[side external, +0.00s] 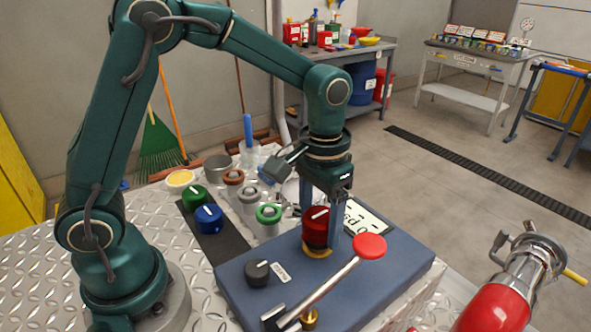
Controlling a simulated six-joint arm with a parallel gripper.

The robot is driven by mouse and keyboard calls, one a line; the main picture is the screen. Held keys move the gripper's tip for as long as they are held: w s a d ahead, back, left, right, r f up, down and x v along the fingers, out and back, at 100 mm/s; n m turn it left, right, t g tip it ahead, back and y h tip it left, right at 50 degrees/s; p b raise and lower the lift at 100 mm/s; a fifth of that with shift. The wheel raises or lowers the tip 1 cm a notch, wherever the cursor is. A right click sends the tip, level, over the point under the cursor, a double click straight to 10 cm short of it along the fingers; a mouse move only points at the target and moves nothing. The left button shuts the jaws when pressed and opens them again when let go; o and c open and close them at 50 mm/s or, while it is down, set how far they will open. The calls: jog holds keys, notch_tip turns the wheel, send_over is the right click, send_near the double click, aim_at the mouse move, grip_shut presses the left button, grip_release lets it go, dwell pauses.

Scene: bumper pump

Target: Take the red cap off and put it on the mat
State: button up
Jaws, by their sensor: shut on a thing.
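The red cap (316,227) is a dark red knob with a white mark on top. It sits over a yellow-gold ring (317,251) on the blue-grey pump box (375,268). My gripper (325,225) points down over the box and is shut on the red cap, with one blue-grey finger in front of it on the right. Whether the cap is lifted off the ring cannot be told. The dark mat (228,243) lies left of the box. A green cap (194,197) and a blue cap (208,218) rest on it.
A lever with a red round knob (369,246) slants up close to my gripper's right. A black knob (257,272) is on the box's left. Several ringed grey posts, one with a green ring (268,213), stand behind the mat.

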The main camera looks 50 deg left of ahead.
aim_at(320, 215)
jog(key=shift+r, duration=0.15)
jog(key=shift+r, duration=1.3)
jog(key=shift+r, duration=0.2)
jog(key=shift+r, duration=1.9)
